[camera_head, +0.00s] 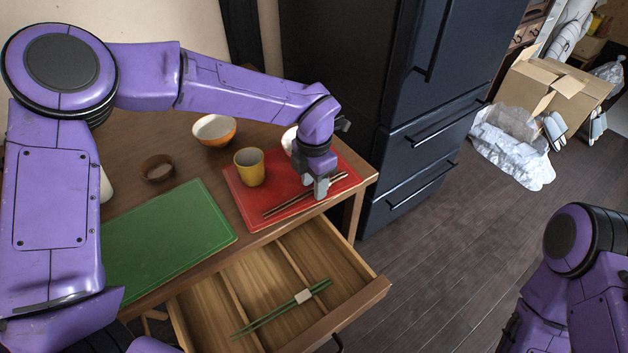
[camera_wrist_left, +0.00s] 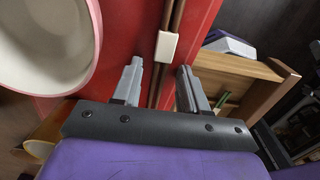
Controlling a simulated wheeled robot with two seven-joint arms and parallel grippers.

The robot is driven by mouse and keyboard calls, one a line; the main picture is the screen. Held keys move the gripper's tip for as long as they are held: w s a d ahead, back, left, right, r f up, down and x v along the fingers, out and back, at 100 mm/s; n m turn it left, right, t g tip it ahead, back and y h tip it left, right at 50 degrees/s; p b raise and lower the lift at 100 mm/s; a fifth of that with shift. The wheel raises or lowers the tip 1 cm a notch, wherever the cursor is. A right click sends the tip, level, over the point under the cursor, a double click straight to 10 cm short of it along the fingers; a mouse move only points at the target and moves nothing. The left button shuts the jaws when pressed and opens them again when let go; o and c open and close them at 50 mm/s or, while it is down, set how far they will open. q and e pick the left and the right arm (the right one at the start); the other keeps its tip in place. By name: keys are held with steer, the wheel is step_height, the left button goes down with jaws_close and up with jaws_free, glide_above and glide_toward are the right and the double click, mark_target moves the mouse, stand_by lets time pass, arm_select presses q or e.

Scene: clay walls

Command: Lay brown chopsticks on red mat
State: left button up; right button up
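The brown chopsticks (camera_head: 283,206) lie on the red mat (camera_head: 243,198) at the table's right end, slanting along its front part. In the left wrist view the chopsticks (camera_wrist_left: 173,30) have a white band (camera_wrist_left: 166,46) and run over the red mat (camera_wrist_left: 125,30). My left gripper (camera_head: 318,188) is low over the mat at the chopsticks. Its fingers (camera_wrist_left: 160,88) stand apart, one on each side of the chopsticks, with gaps visible. In the head view the gripper hides the middle of the chopsticks. My right gripper is out of view; only the right arm shows.
A yellow cup (camera_head: 249,167) and a partly hidden white bowl (camera_head: 289,139) stand on or near the mat. A green mat (camera_head: 165,236), orange bowl (camera_head: 214,130) and brown bowl (camera_head: 157,169) are left. The open drawer (camera_head: 345,314) below holds green chopsticks (camera_head: 271,317). A dark fridge (camera_head: 420,130) stands right.

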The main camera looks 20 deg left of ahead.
arm_select(q)
step_height(320, 180, up, 12)
steer(key=p, duration=0.1)
steer(key=shift+r, duration=0.2)
stand_by(0.4)
